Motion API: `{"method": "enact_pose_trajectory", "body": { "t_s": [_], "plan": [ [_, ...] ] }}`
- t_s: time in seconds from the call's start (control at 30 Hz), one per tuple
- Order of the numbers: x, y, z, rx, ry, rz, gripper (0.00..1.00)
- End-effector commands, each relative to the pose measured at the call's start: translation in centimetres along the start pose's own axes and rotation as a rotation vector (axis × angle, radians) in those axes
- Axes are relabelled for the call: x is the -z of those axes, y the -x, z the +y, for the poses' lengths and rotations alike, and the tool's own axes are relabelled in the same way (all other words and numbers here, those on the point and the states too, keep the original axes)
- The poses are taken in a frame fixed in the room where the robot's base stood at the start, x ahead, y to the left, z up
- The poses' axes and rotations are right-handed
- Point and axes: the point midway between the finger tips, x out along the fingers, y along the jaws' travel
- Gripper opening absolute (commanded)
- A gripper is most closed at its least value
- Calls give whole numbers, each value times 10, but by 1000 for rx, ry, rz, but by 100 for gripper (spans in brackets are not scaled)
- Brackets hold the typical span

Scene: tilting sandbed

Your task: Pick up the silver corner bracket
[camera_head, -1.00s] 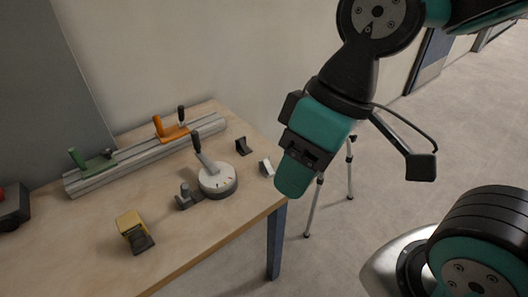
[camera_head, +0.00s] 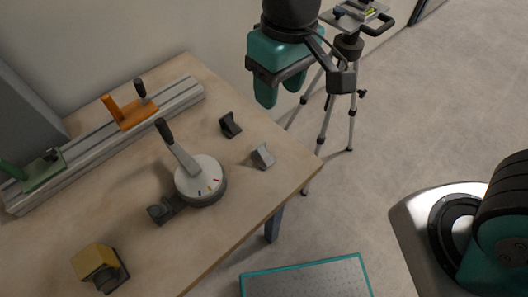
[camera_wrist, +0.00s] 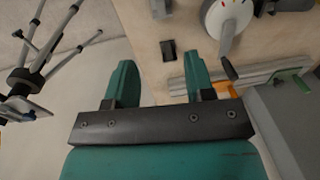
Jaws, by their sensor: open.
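The silver corner bracket (camera_head: 263,156) lies on the wooden table (camera_head: 225,225) near its right corner. In the wrist view it shows at the top edge, partly cut off (camera_wrist: 160,8). My gripper (camera_head: 281,94) points down, open and empty, above and behind the bracket in the head view, apart from it. In the wrist view the two teal fingers stand wide apart (camera_wrist: 160,75), with the silver bracket beyond their tips.
A black bracket (camera_head: 230,125) lies close behind the silver one. A round dial with a lever (camera_head: 200,182) stands to the left. A rail with clamps (camera_head: 90,150) runs along the back. A tripod (camera_head: 327,110) stands beyond the table. A teal-rimmed panel (camera_head: 305,277) shows below.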

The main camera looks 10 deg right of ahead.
Motion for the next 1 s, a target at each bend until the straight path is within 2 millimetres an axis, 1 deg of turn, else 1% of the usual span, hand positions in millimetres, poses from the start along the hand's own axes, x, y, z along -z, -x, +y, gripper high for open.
{"method": "enact_pose_trajectory", "body": {
  "t_s": [0.03,0.1,0.2,0.27,0.5,0.6,0.7,0.87,0.97,1.0],
  "plan": [
    [9,-15,-6,-26,7,-16,49],
    [18,-26,-10,-54,6,-23,49],
    [23,-40,-12,-75,3,-30,49],
    [23,-50,-11,-78,2,-32,49],
    [21,-104,-6,-77,2,-34,49],
    [20,-124,-5,-76,2,-31,49],
    [20,-138,-4,-76,2,-30,49],
    [20,-149,-3,-75,2,-27,49],
    [20,-159,-2,-76,2,-30,49],
    [19,-166,-2,-76,2,-30,49]
  ]
}}
